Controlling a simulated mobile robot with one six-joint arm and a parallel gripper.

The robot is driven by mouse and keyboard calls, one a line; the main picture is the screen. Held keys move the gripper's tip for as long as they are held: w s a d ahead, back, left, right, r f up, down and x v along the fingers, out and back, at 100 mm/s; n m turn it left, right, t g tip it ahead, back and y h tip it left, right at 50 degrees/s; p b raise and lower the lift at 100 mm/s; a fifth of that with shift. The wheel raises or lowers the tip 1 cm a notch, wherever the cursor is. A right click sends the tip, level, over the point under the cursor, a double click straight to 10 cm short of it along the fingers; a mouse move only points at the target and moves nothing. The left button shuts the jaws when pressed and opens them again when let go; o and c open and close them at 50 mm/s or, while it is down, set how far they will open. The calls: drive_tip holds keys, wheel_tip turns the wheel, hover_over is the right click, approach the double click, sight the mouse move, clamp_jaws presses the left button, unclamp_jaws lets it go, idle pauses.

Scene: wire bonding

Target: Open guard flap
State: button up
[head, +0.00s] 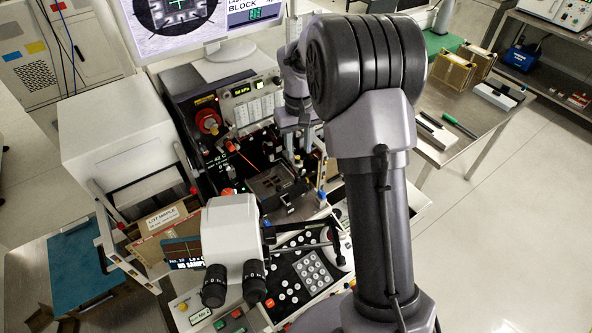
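The wire bonder (120,135) stands in the middle left, with a dark work area in its centre. A dark block with a recessed top (275,187) sits in that work area. I cannot pick out the guard flap with certainty among the small dark parts there. My arm reaches over from the right, and its wrist comes down at the back right of the work area. My gripper (300,152) is small and dark against the machine there. Its fingers are too unclear to show whether they are open, or whether they touch anything.
A white microscope head with black eyepieces (230,250) stands in front of the work area. A keypad panel (310,265) lies right of it. A red knob (208,122) and a monitor (190,25) are behind. A side table (470,140) with trays stands right.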

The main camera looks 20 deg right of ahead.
sight(297, 176)
wheel_tip(297, 176, down, 11)
drive_tip(key=shift+w+f+b, duration=0.1)
drive_tip(key=shift+f+b, duration=0.05)
drive_tip(key=shift+b, duration=0.5)
drive_tip(key=shift+c, duration=0.5)
clamp_jaws()
idle(0.5)
